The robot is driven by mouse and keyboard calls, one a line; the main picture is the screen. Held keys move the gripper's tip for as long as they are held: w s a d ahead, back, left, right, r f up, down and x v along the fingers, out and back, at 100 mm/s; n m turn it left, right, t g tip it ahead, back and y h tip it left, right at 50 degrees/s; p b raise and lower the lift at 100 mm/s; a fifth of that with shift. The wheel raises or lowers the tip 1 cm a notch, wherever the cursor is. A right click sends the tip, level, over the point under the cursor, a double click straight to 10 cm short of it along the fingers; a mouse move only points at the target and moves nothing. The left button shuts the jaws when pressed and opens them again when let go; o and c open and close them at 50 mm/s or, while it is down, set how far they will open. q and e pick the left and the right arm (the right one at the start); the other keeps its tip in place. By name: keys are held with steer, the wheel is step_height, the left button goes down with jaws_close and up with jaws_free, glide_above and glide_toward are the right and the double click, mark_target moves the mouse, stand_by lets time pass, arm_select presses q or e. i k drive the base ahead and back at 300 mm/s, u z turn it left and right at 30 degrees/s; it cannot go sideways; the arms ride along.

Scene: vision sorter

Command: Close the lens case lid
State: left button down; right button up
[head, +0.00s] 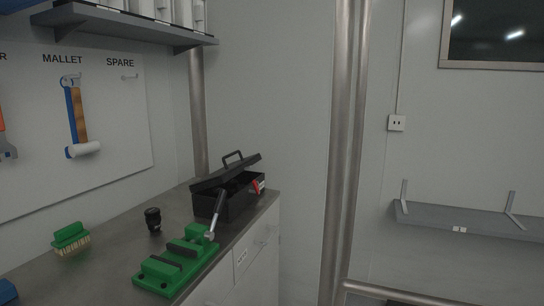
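No lens case that I can make out is in the head view. A black box (235,204) with a handled lid (227,172) stands at the far end of the workbench; its lid is tilted partly open, and something red and white shows at its right end. A small black cylinder (153,219), which looks like a lens, stands upright on the bench to the left of the box. Neither of my grippers is in view.
On the bench (110,252) are a green vise (173,268) with a metal lever and a green brush (71,238). A mallet (77,120) hangs on the pegboard. A grey shelf (470,220) is at the right, and steel pipes (348,150) run up the wall.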

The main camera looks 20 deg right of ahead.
mark_target(223, 175)
steer(key=z, duration=0.65)
steer(key=i, duration=0.6)
steer(key=z, duration=0.65)
